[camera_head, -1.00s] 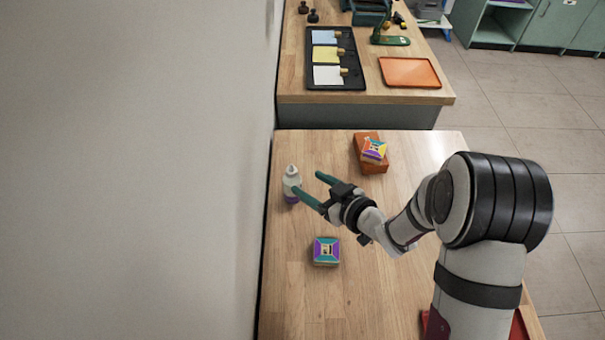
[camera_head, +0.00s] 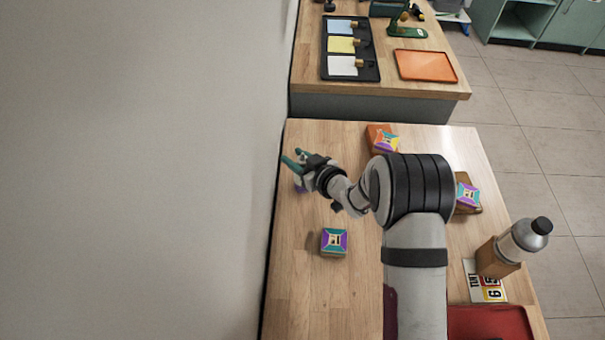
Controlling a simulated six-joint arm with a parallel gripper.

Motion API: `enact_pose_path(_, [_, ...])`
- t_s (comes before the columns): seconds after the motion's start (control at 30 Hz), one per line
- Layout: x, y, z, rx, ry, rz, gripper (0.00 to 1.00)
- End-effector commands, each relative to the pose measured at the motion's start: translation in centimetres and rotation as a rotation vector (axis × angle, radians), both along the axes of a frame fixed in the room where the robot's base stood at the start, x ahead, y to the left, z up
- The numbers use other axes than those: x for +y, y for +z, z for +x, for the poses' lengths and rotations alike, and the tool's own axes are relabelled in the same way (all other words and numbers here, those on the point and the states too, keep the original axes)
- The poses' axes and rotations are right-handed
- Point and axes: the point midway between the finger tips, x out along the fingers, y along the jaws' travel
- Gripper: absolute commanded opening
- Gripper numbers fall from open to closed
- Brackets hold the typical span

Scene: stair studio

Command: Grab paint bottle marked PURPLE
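The paint bottle (camera_head: 299,187) stands on the wooden table near the wall. Only a small purple and whitish part of it shows; my gripper hides the rest, and no lettering can be read. My gripper (camera_head: 293,157) has two teal fingers pointing left, over or around the bottle's upper part. A narrow gap seems to show between the fingertips. I cannot tell whether the fingers touch the bottle.
Boxes with colourful tops sit on the table: one in front (camera_head: 334,241), one at the back (camera_head: 386,142), one at right (camera_head: 467,194).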

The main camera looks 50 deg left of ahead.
Motion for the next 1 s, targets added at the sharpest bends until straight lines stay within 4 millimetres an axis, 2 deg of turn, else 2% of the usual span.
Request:
enact_pose_path(0.03, [0.0,0.0,0.0,0.0,0.0,0.0,0.28])
enact_pose_path(0.2, [0.0,0.0,0.0,0.0,0.0,0.0,0.0])
enact_pose_path(0.63, [0.0,0.4,0.0,0.0,0.0,-0.001,0.0])
enact_pose_path(0.77, [0.0,2.0,0.1,-0.002,-0.001,0.003,0.0])
enact_pose_path(0.87, [0.0,4.0,0.1,-0.003,0.0,0.003,0.0])
enact_pose_path(1.0, [-2.5,5.9,1.5,-0.002,-0.004,0.002,0.0])
